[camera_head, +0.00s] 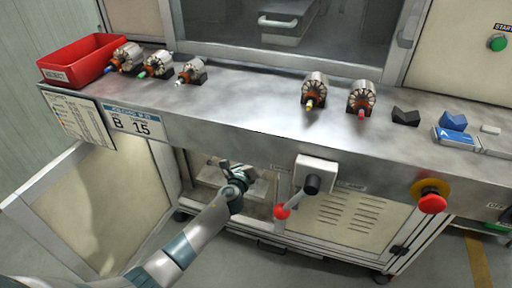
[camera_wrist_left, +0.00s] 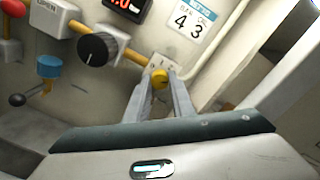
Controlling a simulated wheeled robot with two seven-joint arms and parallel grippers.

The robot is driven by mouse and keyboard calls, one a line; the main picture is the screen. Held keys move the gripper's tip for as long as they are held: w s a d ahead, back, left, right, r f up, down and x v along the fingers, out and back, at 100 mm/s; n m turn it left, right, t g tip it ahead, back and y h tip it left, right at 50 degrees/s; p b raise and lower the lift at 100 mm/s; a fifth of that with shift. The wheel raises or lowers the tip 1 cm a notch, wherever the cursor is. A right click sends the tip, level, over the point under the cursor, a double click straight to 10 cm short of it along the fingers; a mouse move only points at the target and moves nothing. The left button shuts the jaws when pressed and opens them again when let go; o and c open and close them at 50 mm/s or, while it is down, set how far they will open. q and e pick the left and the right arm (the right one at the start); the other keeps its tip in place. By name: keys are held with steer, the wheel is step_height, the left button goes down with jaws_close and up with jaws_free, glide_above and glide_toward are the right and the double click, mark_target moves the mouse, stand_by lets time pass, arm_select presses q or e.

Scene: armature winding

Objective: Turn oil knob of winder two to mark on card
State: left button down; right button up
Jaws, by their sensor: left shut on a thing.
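In the left wrist view, my left gripper (camera_wrist_left: 160,84) is shut on a small yellow knob (camera_wrist_left: 160,76), one finger on each side. The knob sits in front of a pale plate with dark marks (camera_wrist_left: 164,61); its exact pointer angle is too small to read. A white card (camera_wrist_left: 190,30) with a blue header and the figures 4 and 3 is above it. In the head view, my left gripper (camera_head: 236,184) reaches into the opening under the bench, and the knob is hidden there. A card (camera_head: 134,121) reading B and 15 is on the bench front. My right gripper is not in view.
In the left wrist view, a black dial (camera_wrist_left: 98,48), a red digital display (camera_wrist_left: 128,5) and a blue-capped valve (camera_wrist_left: 48,66) are close by. In the head view, a red-ball lever (camera_head: 282,211) and red stop button (camera_head: 431,196) stick out. Several armatures stand on the bench (camera_head: 245,92).

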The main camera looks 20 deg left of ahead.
arm_select(q)
steer(key=shift+f+m, duration=0.1)
steer(key=shift+m, duration=0.6)
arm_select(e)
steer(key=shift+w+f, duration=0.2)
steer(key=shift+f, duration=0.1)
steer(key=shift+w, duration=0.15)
arm_select(q)
steer(key=c, duration=1.5)
jaws_free()
steer(key=shift+c, duration=0.2)
steer(key=s+p, duration=0.1)
steer(key=s, duration=1.6)
steer(key=shift+s+a+r, duration=0.2)
steer(key=shift+s, duration=0.05)
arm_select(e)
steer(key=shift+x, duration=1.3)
